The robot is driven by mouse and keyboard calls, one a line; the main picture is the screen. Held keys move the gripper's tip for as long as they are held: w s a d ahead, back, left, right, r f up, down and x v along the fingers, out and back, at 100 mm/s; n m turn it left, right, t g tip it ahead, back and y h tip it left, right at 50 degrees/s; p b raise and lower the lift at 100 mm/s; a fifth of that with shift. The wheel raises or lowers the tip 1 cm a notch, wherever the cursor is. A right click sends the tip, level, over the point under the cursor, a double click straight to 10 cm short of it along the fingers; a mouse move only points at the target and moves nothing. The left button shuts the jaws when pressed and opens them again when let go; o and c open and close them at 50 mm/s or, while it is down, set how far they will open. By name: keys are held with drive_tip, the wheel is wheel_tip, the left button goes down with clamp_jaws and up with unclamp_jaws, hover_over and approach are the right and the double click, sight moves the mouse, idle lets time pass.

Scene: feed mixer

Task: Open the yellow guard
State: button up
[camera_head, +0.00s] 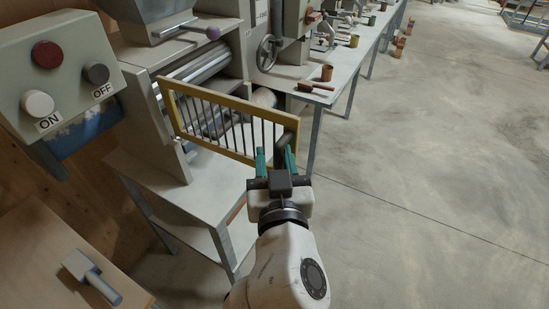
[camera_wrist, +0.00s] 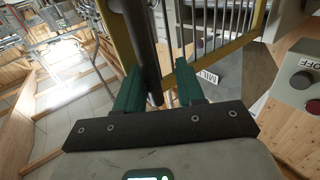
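The yellow guard (camera_head: 224,151) is a barred rectangular frame on the roller machine. Its left edge is by the machine's near post, and its right edge stands out away from the rollers (camera_head: 203,68). A dark handle (camera_head: 291,121) is on that right edge. My gripper (camera_head: 275,159), with teal fingers, is at the handle. In the wrist view the dark handle (camera_wrist: 141,45) runs between the two fingers (camera_wrist: 160,90), close to the left one. A gap shows between it and the right finger. The yellow frame (camera_wrist: 183,68) shows behind.
A control box (camera_head: 62,80) with ON and OFF buttons stands at the left. A bench (camera_head: 350,68) with a brush (camera_head: 305,87) and several pots runs to the back. A scoop-like tool (camera_head: 92,278) lies at lower left. The floor on the right is clear.

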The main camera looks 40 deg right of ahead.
drive_tip(key=shift+d, duration=0.1)
drive_tip(key=shift+s+a+f, duration=0.1)
drive_tip(key=shift+s+a, duration=0.15)
drive_tip(key=shift+s, duration=0.2)
drive_tip(key=b+v, duration=0.4)
drive_tip(key=v, duration=0.6)
drive_tip(key=shift+w, duration=0.15)
drive_tip(key=s+d+f+n+g+y+p, duration=0.15)
drive_tip(key=d+f+g, duration=0.25)
drive_tip(key=f, duration=0.6)
drive_tip(key=s+d+f+g+y+p, duration=0.15)
drive_tip(key=d+f+g, duration=0.25)
drive_tip(key=f, duration=0.6)
drive_tip(key=s+d+f+n+g+y, duration=0.2)
drive_tip(key=s+f+n+g+y, duration=0.2)
drive_tip(key=s+f, duration=0.5)
drive_tip(key=shift+s+d+f+g+y, duration=0.35)
drive_tip(key=shift+f+g+y, duration=0.45)
drive_tip(key=shift+g, duration=0.5)
